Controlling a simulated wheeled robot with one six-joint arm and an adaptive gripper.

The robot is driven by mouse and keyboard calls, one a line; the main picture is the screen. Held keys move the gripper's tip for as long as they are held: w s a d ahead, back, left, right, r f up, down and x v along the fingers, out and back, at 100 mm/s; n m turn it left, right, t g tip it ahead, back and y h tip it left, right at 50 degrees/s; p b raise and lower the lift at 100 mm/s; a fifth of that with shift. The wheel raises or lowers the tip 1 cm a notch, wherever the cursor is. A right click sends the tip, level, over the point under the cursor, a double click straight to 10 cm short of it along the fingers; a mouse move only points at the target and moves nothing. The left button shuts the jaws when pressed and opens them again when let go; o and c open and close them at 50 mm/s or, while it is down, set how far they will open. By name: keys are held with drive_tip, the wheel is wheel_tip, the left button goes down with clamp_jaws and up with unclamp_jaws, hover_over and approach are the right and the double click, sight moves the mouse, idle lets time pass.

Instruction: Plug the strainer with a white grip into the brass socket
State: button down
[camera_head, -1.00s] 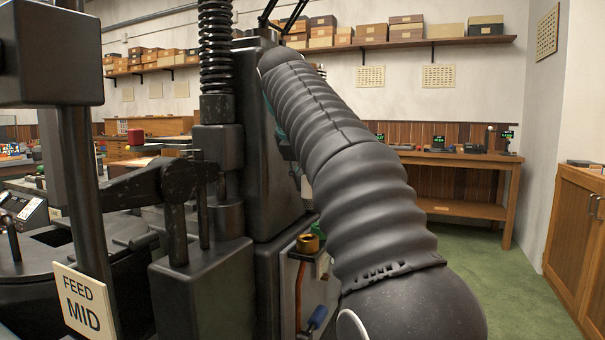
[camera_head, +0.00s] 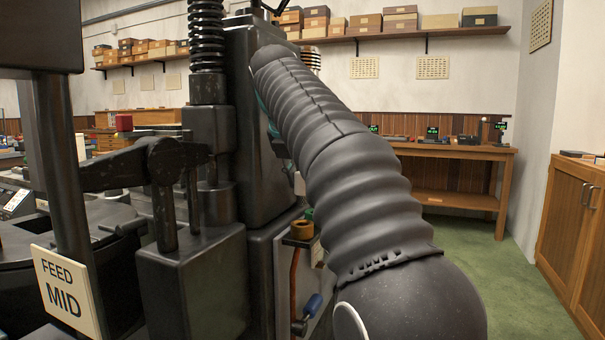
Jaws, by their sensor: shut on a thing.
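A brass-coloured ring (camera_head: 302,228), which looks like the brass socket, sits on a dark bracket on the right side of the black machine. My thick ribbed arm slants across the middle of the view, just right of the ring. My gripper is not in view; the far end of the arm is hidden. I cannot make out the strainer with the white grip. A small pale patch (camera_head: 299,184) shows between the machine and my arm, too covered to identify.
The black machine (camera_head: 190,280) fills the left, with a lever and a FEED MID sign (camera_head: 67,290). A copper-coloured pipe and a blue-handled part (camera_head: 312,306) are below the ring. A wooden bench (camera_head: 460,153) stands behind. Green floor (camera_head: 510,290) is open at right.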

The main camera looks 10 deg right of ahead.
sight(299, 196)
drive_tip(key=shift+f+b, duration=0.75)
drive_tip(key=shift+f, duration=0.6)
drive_tip(key=shift+p, duration=1.15)
idle(0.8)
drive_tip(key=shift+f+b, duration=0.8)
drive_tip(key=shift+f, duration=0.9)
drive_tip(key=c, duration=0.7)
unclamp_jaws()
drive_tip(key=shift+c, duration=0.2)
drive_tip(key=v, duration=1.2)
